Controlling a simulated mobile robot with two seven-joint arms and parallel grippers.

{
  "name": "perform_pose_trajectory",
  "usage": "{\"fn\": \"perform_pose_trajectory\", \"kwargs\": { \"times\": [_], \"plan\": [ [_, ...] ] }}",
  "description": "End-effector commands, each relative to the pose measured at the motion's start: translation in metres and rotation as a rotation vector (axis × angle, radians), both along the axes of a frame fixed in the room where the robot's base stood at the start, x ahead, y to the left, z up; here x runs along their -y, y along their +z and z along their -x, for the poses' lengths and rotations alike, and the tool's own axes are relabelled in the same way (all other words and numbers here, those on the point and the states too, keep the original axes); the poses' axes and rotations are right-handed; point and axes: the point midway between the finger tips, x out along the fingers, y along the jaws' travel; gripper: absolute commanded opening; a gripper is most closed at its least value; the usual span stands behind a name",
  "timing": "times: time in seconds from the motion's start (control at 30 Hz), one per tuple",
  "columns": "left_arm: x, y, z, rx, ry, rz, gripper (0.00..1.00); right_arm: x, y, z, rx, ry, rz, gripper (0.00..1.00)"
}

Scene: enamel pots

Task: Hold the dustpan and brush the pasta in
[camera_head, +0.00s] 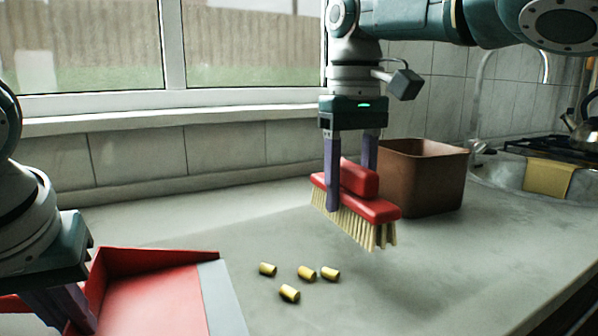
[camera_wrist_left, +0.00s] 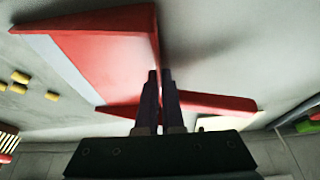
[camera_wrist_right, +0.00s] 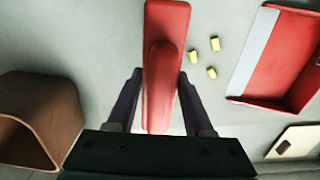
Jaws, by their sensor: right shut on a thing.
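The red brush (camera_head: 380,210) with pale bristles is held upright in my right gripper (camera_head: 350,205), bristles down. It is behind and right of the pasta; whether the bristles touch the counter is unclear. The brush also shows between the fingers in the right wrist view (camera_wrist_right: 165,60). Several yellow pasta pieces (camera_head: 307,272) lie loose on the counter between brush and dustpan. The red dustpan (camera_head: 150,298) lies at lower left, its grey lip (camera_head: 222,300) facing the pasta. My left gripper (camera_wrist_left: 160,75) is at the dustpan's handle end, fingers close together; its grip on the handle (camera_wrist_left: 215,103) is unclear.
A brown open bin (camera_head: 425,180) stands behind and right of the brush. A sink with a yellow cloth (camera_head: 549,178) and a stove with a kettle (camera_head: 583,125) are at far right. The window wall closes off the back. The counter's front right is clear.

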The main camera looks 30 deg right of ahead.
Motion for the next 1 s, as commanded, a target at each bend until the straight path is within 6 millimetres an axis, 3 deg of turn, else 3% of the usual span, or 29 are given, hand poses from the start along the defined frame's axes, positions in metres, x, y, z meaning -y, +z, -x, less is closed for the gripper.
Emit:
{"fn": "perform_pose_trajectory", "kwargs": {
  "times": [0.2, 0.7, 1.0],
  "plan": [
    [0.0, 0.0, 0.0, 0.001, 0.0, 0.001, 0.0, 0.01, -0.014, 0.004, 0.0, 0.011, 0.0, 0.0],
    [0.0, 0.0, 0.0, 0.001, 0.0, 0.0, 0.0, 0.01, -0.06, 0.005, -0.002, 0.01, -0.002, 0.0],
    [0.0, 0.0, 0.0, 0.001, 0.0, 0.0, 0.0, 0.01, -0.068, 0.005, 0.002, 0.01, 0.0, 0.0]
  ]
}}
